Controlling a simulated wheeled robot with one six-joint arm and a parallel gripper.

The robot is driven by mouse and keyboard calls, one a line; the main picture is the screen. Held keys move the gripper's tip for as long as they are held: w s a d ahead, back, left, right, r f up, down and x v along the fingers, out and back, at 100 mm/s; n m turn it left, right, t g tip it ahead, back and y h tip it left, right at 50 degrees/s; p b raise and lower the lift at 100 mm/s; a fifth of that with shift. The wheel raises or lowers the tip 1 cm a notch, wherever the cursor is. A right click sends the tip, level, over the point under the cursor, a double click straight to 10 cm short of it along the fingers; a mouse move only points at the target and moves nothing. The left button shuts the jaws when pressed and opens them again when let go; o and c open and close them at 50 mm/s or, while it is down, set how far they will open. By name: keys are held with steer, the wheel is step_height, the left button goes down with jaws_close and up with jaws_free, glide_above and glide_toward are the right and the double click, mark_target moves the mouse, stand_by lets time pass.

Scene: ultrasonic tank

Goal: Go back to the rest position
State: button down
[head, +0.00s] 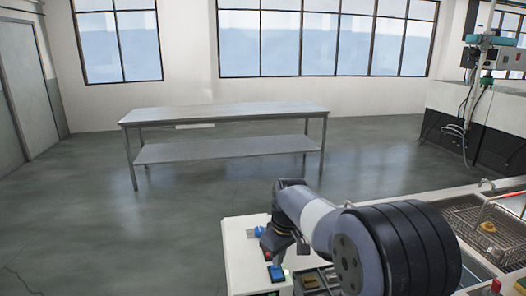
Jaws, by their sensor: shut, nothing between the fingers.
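My gripper (279,258) is at the end of my bent arm, low in the middle of the head view. It points down over a white panel or box top (240,262) with small coloured parts on it. The gripper is shut, with nothing seen in it. Its fingertips are small and dark, close to a blue part (276,273); I cannot tell whether they touch it. My thick arm joint hides part of the area to the right.
A wire basket (480,232) sits in the metal tank unit (452,193) at the right. A steel table (225,115) stands farther back. Wall equipment with cables (490,60) is at the upper right.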

mark_target(277, 274)
steer(key=shift+f+b, duration=1.25)
steer(key=shift+f, duration=0.7)
steer(key=shift+r, duration=0.15)
steer(key=shift+r, duration=0.1)
